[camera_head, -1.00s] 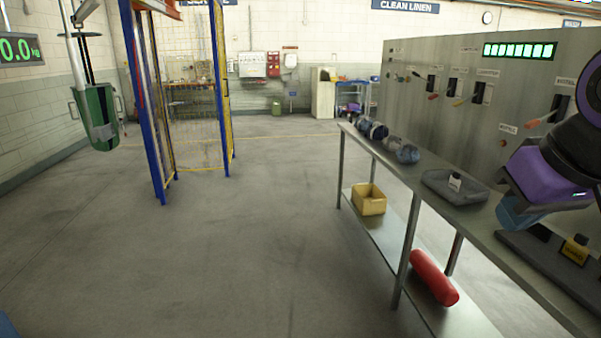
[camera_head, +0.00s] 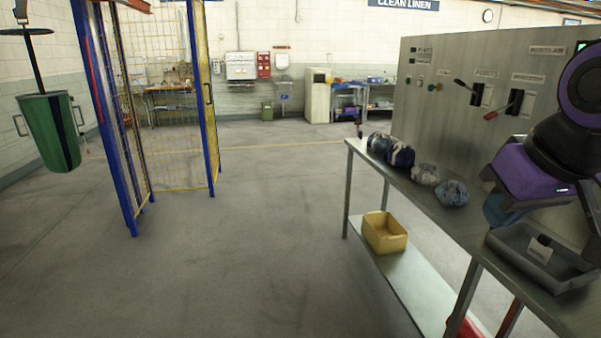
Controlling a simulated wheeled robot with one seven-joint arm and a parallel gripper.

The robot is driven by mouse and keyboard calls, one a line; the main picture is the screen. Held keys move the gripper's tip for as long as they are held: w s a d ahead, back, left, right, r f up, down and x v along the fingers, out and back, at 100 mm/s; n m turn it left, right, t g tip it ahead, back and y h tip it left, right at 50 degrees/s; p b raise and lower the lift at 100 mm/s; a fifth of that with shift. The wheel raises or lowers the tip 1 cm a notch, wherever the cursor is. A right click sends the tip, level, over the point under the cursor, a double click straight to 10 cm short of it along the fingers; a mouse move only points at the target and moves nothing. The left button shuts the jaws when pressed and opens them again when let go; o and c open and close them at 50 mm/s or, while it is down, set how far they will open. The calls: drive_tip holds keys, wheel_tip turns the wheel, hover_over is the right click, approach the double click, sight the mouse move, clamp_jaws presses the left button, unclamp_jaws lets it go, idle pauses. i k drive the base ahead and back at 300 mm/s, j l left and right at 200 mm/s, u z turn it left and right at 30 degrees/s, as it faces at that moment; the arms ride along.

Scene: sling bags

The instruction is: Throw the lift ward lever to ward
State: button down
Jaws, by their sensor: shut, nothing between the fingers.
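A grey metal control panel (camera_head: 440,125) stands at the right behind a steel bench. Two slotted levers show on it. One lever has a black handle (camera_head: 462,84) pointing up and left; the other has a red handle (camera_head: 491,116) pointing down and left. Their label plates are too blurred to read, so I cannot tell which is the lift ward lever. My gripper (camera_head: 497,210) is at the right, purple with bluish fingers, shut and empty. It is above the bench, apart from both levers. My arm hides the panel's right part.
The steel bench (camera_head: 415,195) carries several cloth bundles (camera_head: 424,174) and a grey tray (camera_head: 540,259). A yellow bin (camera_head: 385,232) sits on its lower shelf. A blue-framed cage (camera_head: 212,100) and a hanging green bucket (camera_head: 50,130) stand left. The middle floor is clear.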

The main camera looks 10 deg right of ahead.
sight(461, 84)
drive_tip(key=i, duration=1.75)
drive_tip(key=i+j+z, duration=0.1)
drive_tip(key=i+z, duration=0.15)
drive_tip(key=i, duration=0.3)
drive_tip(key=i+j+z, duration=0.15)
drive_tip(key=i+z, duration=0.15)
drive_tip(key=i, duration=0.2)
drive_tip(key=i+j+z, duration=0.25)
drive_tip(key=i, duration=0.25)
